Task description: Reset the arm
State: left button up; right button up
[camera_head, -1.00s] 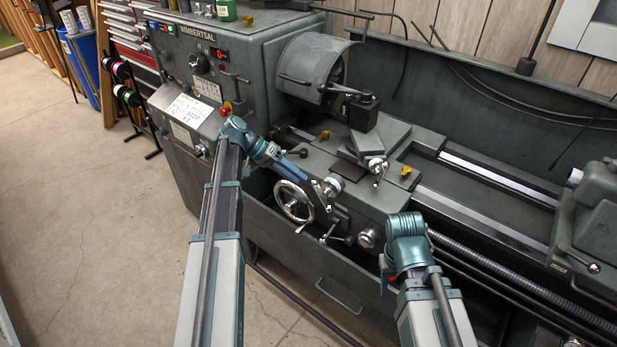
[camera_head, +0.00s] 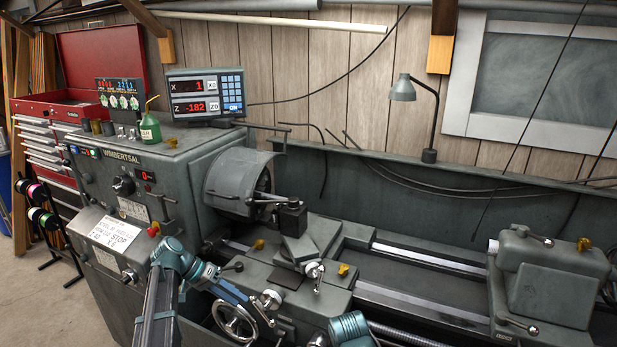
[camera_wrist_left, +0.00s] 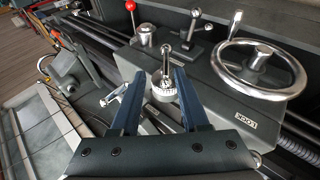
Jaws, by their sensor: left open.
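My left gripper (camera_head: 262,312) reaches over the front of the grey lathe's carriage, beside the handwheel (camera_head: 233,322). In the left wrist view its two blue fingers (camera_wrist_left: 158,71) are apart, with nothing clearly gripped between them. A chrome dial with an upright handle (camera_wrist_left: 165,85) shows between and beyond the fingers; I cannot tell whether they touch it. The handwheel also shows to their right (camera_wrist_left: 262,70). Of my right arm only a teal joint (camera_head: 350,329) shows at the bottom of the head view; its gripper is out of view.
The lathe headstock (camera_head: 110,165) stands left, with a digital readout (camera_head: 205,95) and green bottle (camera_head: 150,128) on top. The tailstock (camera_head: 548,280) is right and a lamp (camera_head: 404,90) stands behind. A red tool cabinet (camera_head: 45,125) and spool rack (camera_head: 45,220) are left.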

pick_arm(q)
jog(key=s+d+f+y, duration=0.3)
jog(key=s+d+y, duration=0.2)
jog(key=s+d, duration=0.5)
jog(key=s+d+f+m+g+y, duration=0.1)
jog(key=s+d+f+y, duration=0.2)
jog(key=s+d, duration=0.7)
jog(key=shift+s+d+m+y, duration=0.25)
jog(key=shift+s+y, duration=0.2)
jog(key=shift+y, duration=0.75)
jog(key=shift+a+f, duration=0.1)
jog(key=shift+a, duration=0.05)
